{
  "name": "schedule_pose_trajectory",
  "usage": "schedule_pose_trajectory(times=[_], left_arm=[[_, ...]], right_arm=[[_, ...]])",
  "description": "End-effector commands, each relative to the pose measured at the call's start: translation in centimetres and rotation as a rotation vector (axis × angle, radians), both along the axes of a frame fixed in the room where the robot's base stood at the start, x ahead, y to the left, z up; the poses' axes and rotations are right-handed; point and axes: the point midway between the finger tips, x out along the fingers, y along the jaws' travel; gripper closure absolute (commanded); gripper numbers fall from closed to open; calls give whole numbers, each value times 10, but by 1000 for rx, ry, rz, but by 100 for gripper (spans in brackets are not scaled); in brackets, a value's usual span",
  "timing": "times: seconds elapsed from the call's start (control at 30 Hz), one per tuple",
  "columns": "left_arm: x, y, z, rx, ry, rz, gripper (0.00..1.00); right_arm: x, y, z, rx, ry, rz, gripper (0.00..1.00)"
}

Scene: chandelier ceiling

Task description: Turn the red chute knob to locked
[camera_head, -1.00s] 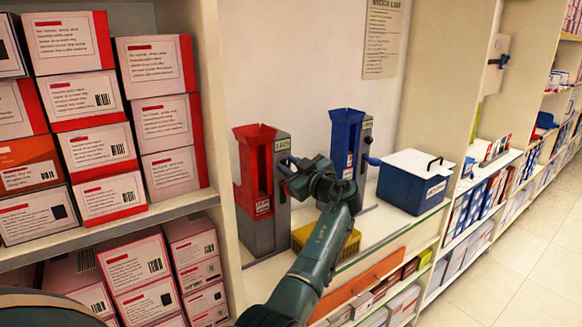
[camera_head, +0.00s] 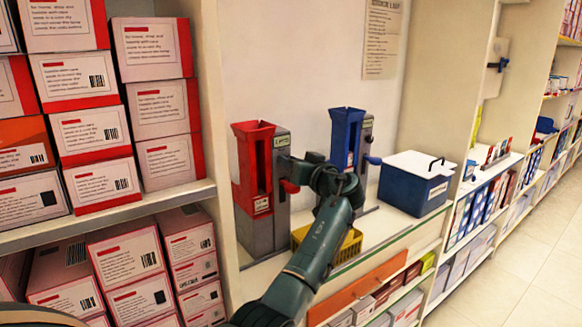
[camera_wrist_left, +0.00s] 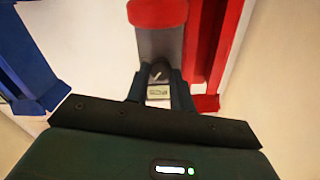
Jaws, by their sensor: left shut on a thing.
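The red chute (camera_head: 250,180), with its grey side housing, stands upright on the shelf in the head view. It is at the right of the left wrist view (camera_wrist_left: 228,40). My left gripper (camera_head: 287,167) is at the housing's upper part. In the left wrist view my left gripper (camera_wrist_left: 158,80) is shut on a small dark knob (camera_wrist_left: 157,68) with a pale pointer line. A small pale label (camera_wrist_left: 158,92) shows between the fingers. A rounded red part (camera_head: 290,186) sticks out just below the gripper. The knob is hidden in the head view. My right gripper is not in view.
A blue chute (camera_head: 347,138) stands to the right, close to my left wrist. A yellow basket (camera_head: 350,246) sits below my forearm. A blue box with a white lid (camera_head: 415,185) stands farther right. Boxed goods fill the shelves at left.

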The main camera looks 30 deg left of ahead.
Motion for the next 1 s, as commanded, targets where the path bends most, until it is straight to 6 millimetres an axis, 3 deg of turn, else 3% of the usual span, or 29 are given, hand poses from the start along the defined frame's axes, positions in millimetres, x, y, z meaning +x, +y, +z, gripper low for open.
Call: schedule_pose_trajectory(times=[0.6, 1.0], left_arm=[[2, -1, 0, 221, 536, 1, 99], [2, -1, -2, 317, 771, 0, 99]], right_arm=[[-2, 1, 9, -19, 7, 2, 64], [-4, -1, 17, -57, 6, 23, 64]])
